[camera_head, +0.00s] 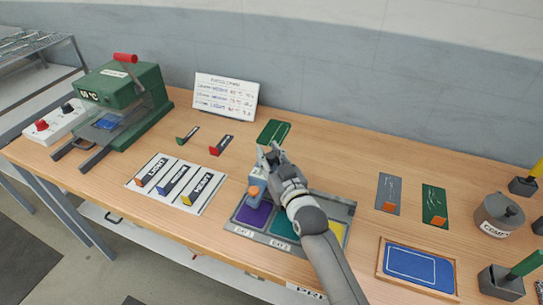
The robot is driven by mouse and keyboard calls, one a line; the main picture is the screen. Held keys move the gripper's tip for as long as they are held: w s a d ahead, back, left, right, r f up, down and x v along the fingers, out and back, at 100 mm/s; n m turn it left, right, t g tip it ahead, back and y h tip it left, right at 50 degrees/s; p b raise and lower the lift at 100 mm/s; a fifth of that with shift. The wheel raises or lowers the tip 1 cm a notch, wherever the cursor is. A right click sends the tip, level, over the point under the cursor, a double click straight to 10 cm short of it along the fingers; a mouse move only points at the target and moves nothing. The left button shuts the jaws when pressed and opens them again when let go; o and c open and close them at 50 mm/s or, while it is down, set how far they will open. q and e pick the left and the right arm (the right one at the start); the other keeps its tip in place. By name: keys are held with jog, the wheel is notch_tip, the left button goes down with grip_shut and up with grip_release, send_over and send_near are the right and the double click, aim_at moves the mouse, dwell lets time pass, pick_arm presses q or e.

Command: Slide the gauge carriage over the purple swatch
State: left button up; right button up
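The grey swatch board (345,205) lies on the table near its front edge. It has a purple swatch (252,217) at the left, a teal swatch (284,226) in the middle and a yellow swatch (338,233) at the right, partly hidden by my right arm. The gauge carriage (258,181), a blue-grey block with an orange knob, stands at the back of the purple swatch and overlaps its upper part in the picture. My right gripper (270,157) is right by the carriage, at its upper right. Its finger gap and any contact are unclear. My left gripper is out of view.
A green press (125,95) stands at the far left. A white card (214,187) with three labelled strips lies left of the board. A blue-topped tray (418,268), a grey pot (497,215) and stamps stand at the right.

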jog(key=o, duration=0.3)
jog(key=shift+a, duration=0.25)
jog(key=shift+o, duration=0.2)
jog(key=shift+d, duration=0.1)
jog(key=shift+s+d, duration=0.1)
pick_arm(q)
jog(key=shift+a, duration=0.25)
pick_arm(e)
jog(key=v, duration=1.1)
jog(key=shift+s, duration=0.35)
jog(key=shift+d, duration=0.1)
